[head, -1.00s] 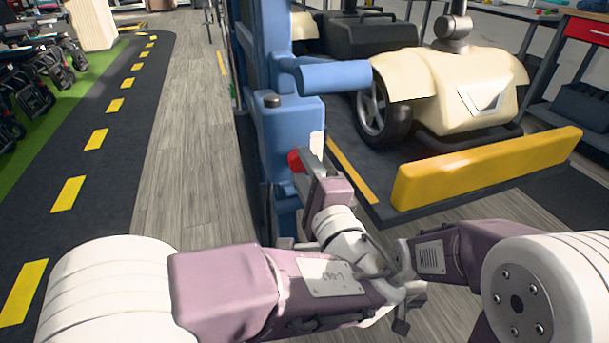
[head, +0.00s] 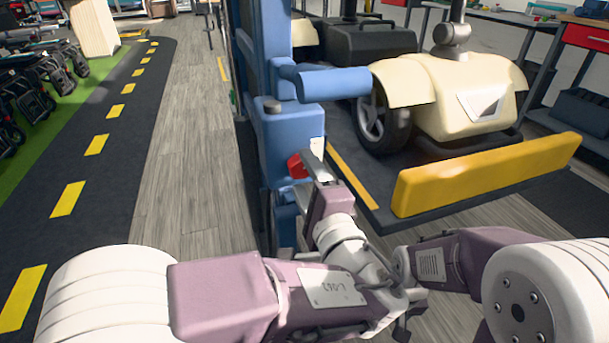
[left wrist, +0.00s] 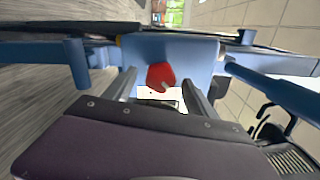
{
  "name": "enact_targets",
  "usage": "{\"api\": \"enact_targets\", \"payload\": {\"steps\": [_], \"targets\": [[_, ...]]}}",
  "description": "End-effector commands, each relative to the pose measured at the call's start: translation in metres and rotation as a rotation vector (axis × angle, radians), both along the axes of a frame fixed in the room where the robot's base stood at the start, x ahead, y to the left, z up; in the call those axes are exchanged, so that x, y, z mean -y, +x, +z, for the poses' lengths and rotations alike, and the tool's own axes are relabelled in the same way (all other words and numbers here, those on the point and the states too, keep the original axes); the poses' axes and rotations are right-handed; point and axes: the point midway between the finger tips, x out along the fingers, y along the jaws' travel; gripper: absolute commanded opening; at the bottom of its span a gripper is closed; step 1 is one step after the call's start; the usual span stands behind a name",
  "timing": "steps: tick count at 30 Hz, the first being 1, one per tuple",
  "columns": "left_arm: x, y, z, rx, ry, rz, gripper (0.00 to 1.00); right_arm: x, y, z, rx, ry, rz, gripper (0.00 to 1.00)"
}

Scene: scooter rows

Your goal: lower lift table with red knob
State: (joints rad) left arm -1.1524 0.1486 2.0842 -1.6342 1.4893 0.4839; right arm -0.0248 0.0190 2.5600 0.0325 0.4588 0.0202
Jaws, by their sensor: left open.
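The red knob (head: 296,167) sits on the front of a blue control housing (head: 290,138) on the lift's blue column. In the left wrist view the red knob (left wrist: 160,77) faces me near the middle. My left gripper (head: 309,166) is at the knob. In the left wrist view its fingers (left wrist: 160,80) are spread, one on each side of the knob; I cannot tell if they touch it. The lift table (head: 352,172) is a dark platform with a yellow stop bar (head: 485,172), right of the column. My right gripper is hidden; its arm comes in from the right.
A cream scooter (head: 470,98) stands on the platform. A blue horizontal tube (head: 333,82) juts out above the knob. Grey wood floor (head: 195,150) lies open left of the column. Dark scooters or walkers (head: 45,95) line the far left.

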Motion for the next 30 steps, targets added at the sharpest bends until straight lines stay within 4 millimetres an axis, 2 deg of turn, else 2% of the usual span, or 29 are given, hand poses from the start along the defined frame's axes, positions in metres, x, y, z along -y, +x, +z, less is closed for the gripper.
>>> {"api": "enact_targets", "payload": {"steps": [6,9,13,18,30], "targets": [[0.015,-0.041,0.007,-0.002,0.006,-0.007,0.65,0.000,0.000,0.028,0.000,0.000,0.000,0.65],[0.021,-0.061,0.006,-0.001,0.004,-0.008,0.65,0.000,0.000,0.037,0.000,0.000,0.000,0.65],[0.026,-0.077,0.003,-0.001,0.002,-0.004,0.65,0.000,0.000,0.043,0.000,0.000,0.000,0.65],[0.027,-0.083,0.000,0.000,0.001,-0.001,0.65,0.000,0.000,0.043,0.000,0.000,0.000,0.65],[0.024,-0.080,0.002,0.000,0.000,0.009,0.65,0.000,0.000,0.044,0.000,0.000,0.000,0.65]]}}
